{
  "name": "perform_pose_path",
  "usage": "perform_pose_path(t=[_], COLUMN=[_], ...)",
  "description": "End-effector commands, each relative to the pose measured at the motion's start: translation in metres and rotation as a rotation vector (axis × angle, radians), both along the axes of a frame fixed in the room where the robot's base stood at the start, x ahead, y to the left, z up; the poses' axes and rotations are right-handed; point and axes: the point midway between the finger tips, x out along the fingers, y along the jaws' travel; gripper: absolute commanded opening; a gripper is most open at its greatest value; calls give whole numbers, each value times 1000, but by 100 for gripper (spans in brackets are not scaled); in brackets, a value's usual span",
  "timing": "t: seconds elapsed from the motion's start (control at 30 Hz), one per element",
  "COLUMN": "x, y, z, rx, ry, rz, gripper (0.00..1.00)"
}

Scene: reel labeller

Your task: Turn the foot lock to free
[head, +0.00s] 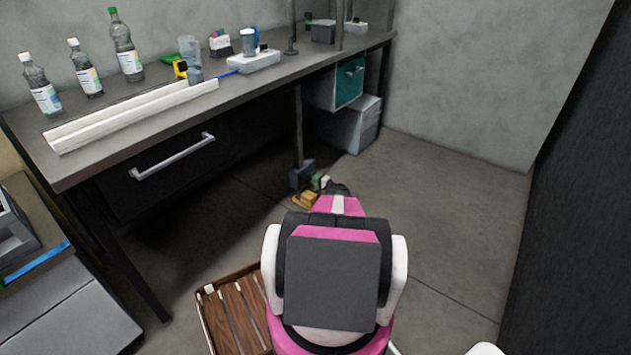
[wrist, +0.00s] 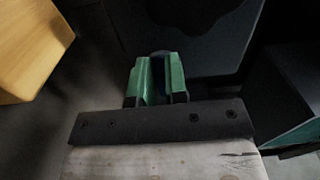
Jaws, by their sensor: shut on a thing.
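My gripper (wrist: 160,80) shows in the wrist view as two green fingers standing up beyond a dark bar. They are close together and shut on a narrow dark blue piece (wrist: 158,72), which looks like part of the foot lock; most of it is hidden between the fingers. In the head view my pink and white arm reaches low to the floor by the bench post. A dark block (head: 302,174) stands there at the post's foot, right beside my gripper (head: 321,182). The lock's setting cannot be read.
An orange-yellow block (head: 305,200) lies close to the gripper and also shows in the wrist view (wrist: 33,45). The bench (head: 235,92) with bottles stands above at left. A slatted wooden crate (head: 207,318) is near my base. Floor at right is clear.

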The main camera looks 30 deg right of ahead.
Motion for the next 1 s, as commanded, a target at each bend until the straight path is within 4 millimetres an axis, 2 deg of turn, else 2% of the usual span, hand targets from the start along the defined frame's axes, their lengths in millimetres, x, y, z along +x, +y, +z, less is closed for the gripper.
perform_pose_path(t=[0.03,0.1,0.37,0.5,1.0], x=[-2,-2,-1,-7,-85], y=[0,0,0,-3,-34], z=[-1,-1,-1,0,0], rx=[-3,-2,0,0,-1], ry=[2,1,1,1,2], rz=[1,1,0,0,-1], gripper=[17,39,39,39,39])
